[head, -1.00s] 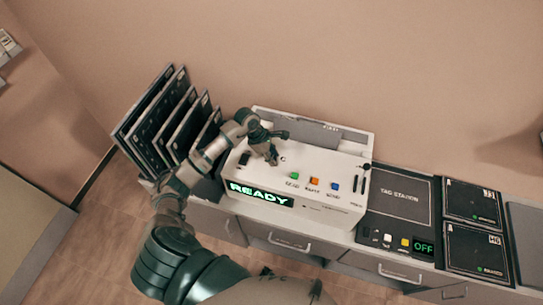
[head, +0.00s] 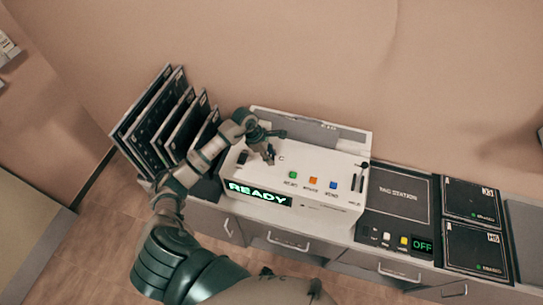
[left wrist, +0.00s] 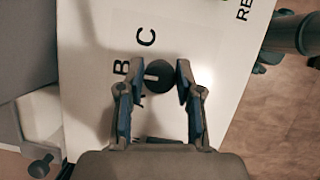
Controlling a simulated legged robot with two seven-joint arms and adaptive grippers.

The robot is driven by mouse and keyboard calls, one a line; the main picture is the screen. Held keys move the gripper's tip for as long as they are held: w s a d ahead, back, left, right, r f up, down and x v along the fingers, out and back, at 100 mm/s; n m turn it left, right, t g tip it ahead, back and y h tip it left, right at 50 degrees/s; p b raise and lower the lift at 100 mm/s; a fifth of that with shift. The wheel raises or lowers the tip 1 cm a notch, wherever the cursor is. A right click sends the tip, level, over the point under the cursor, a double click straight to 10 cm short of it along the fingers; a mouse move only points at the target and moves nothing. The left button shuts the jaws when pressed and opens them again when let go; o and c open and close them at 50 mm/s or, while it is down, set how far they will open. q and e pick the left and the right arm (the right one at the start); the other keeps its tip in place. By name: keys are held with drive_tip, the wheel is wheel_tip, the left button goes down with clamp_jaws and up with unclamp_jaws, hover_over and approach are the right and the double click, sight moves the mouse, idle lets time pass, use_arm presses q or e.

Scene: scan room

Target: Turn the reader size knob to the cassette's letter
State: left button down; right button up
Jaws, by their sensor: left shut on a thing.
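The size knob (left wrist: 158,75) is a dark round knob on the white top of the reader (head: 330,205). Printed letters B (left wrist: 121,68) and C (left wrist: 146,37) stand beside it; a further mark is partly hidden by a finger. My left gripper (left wrist: 169,77) is shut on the knob, one finger on each side. In the head view my left gripper (head: 268,155) covers the knob. Which letter the knob points at, I cannot tell. The reader's display (head: 258,194) shows READY in green. My right gripper is not in view.
A rack of several dark cassettes (head: 150,115) stands left of the reader. Green, orange and blue buttons (head: 313,181) sit on the reader. To the right are the tag station (head: 398,193), with a display reading OFF (head: 423,246), and two flat dark cassettes (head: 475,250).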

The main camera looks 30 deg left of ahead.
use_arm(q)
drive_tip(key=shift+a+n, duration=0.3)
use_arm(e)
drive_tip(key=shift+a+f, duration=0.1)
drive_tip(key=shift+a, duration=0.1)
use_arm(q)
drive_tip(key=shift+s+f+n+t, duration=0.1)
drive_tip(key=shift+n+t, duration=0.2)
drive_tip(key=shift+n, duration=0.2)
drive_tip(key=n+b, duration=0.1)
drive_tip(key=n, duration=0.1)
drive_tip(key=shift+n+t+y, duration=0.3)
drive_tip(key=shift+t+y, duration=0.1)
drive_tip(key=n+b, duration=0.1)
drive_tip(key=n, duration=0.1)
drive_tip(key=n+t+y, duration=0.1)
drive_tip(key=n, duration=0.2)
drive_tip(key=shift+d+y+b, duration=0.15)
drive_tip(key=shift+y+b, duration=0.15)
drive_tip(key=shift+b, duration=0.05)
drive_tip(key=shift+s+d+f+n+y+b, duration=0.1)
drive_tip(key=shift+n+y+b, duration=0.35)
drive_tip(key=shift+n, duration=0.85)
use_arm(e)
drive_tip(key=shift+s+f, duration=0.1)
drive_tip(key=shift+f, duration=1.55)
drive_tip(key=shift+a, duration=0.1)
